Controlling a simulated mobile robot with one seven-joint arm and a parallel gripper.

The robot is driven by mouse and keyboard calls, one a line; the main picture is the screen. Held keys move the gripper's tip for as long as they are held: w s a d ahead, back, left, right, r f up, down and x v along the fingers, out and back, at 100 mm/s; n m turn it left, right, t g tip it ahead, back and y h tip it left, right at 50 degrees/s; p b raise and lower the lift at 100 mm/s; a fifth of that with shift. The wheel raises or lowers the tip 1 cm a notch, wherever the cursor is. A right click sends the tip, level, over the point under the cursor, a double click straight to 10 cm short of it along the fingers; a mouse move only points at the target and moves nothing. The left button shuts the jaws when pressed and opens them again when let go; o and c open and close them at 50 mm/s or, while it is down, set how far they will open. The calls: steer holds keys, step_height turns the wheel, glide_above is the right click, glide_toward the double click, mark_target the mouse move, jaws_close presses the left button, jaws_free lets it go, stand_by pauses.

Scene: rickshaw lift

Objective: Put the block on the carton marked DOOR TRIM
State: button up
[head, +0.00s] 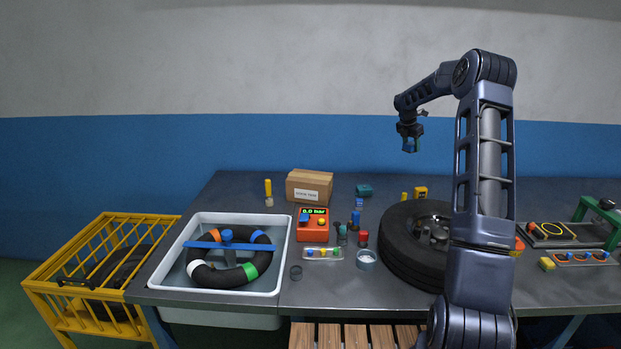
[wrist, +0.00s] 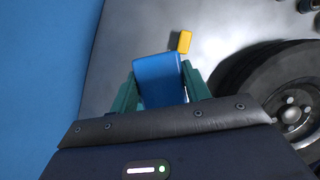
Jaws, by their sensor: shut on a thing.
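My gripper (head: 410,146) is raised well above the back of the table, over the area near the tyre. In the wrist view its two green fingers (wrist: 160,88) are shut on a blue block (wrist: 158,72). The block is clear of the table. The carton (head: 309,186) is a brown box with a white label, standing at the back of the table, left of my gripper. The label's print is too small to read surely. The top of the carton looks bare.
A large tyre (head: 400,250) lies on the table below and right of my gripper. A red pressure box (head: 313,226) stands in front of the carton. A white basin (head: 276,283) with an inner tube is at left. A teal item (head: 364,190) sits right of the carton.

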steer(key=w+a+r+n+t+y, duration=0.1)
steer(key=a+r+n, duration=0.15)
steer(key=a, duration=0.85)
steer(key=w+a+r+n, duration=0.1)
steer(key=a+n, duration=0.2)
steer(key=a, duration=0.9)
step_height(320, 180, up, 4)
steer(key=n+t+y, duration=0.1)
steer(key=n+y, duration=0.1)
steer(key=n, duration=0.3)
glide_above(310, 175)
steer(key=s, duration=0.1)
step_height(310, 175, down, 20)
steer(key=shift+s+r, duration=0.1)
steer(key=shift+s, duration=0.05)
steer(key=o, duration=1)
